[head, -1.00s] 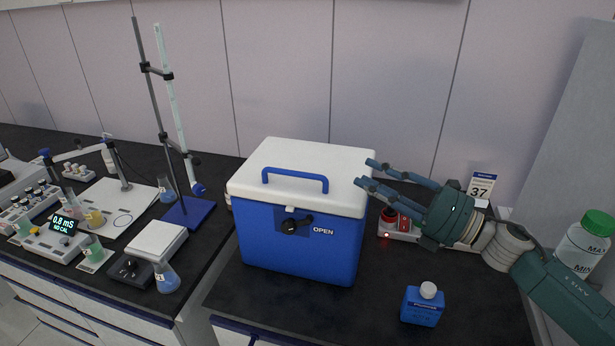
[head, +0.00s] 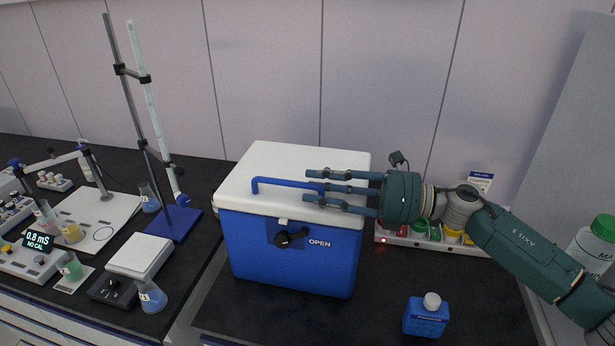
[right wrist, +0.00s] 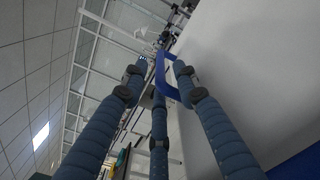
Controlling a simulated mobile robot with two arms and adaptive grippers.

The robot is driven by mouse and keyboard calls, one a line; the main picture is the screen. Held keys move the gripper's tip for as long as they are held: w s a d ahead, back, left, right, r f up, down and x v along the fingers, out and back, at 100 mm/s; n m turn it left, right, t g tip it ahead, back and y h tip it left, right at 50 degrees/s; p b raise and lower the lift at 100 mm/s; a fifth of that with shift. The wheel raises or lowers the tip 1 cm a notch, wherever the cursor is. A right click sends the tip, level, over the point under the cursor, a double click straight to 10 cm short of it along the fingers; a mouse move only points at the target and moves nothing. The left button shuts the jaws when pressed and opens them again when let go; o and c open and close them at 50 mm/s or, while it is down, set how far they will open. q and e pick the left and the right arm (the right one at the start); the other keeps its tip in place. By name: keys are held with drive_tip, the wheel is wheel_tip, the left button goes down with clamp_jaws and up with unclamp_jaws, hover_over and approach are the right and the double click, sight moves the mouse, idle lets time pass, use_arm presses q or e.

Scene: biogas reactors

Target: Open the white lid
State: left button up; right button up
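The white lid (head: 275,158) sits closed on the blue cooler box (head: 270,255) in the middle of the bench. A black latch (head: 291,238) beside the word OPEN is on the box's front. My right gripper (head: 309,186) reaches in from the right at the handle's right end, its three fingers spread and hiding that end. In the right wrist view the handle (right wrist: 160,75) shows between the spread fingers, with the lid (right wrist: 240,70) at right; I cannot tell whether they touch. My left gripper is out of view.
A blue bottle (head: 426,317) stands at the front right of the box. A white tray with coloured caps (head: 420,240) lies behind my right arm. A scale (head: 139,255), a flask (head: 152,297) and a burette stand (head: 181,222) are to the left.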

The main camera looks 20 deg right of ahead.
drive_tip(key=shift+p+x, duration=0.35)
drive_tip(key=shift+x, duration=0.65)
drive_tip(key=shift+w+a, duration=0.2)
drive_tip(key=shift+w, duration=0.05)
drive_tip(key=shift+s, duration=0.1)
clamp_jaws()
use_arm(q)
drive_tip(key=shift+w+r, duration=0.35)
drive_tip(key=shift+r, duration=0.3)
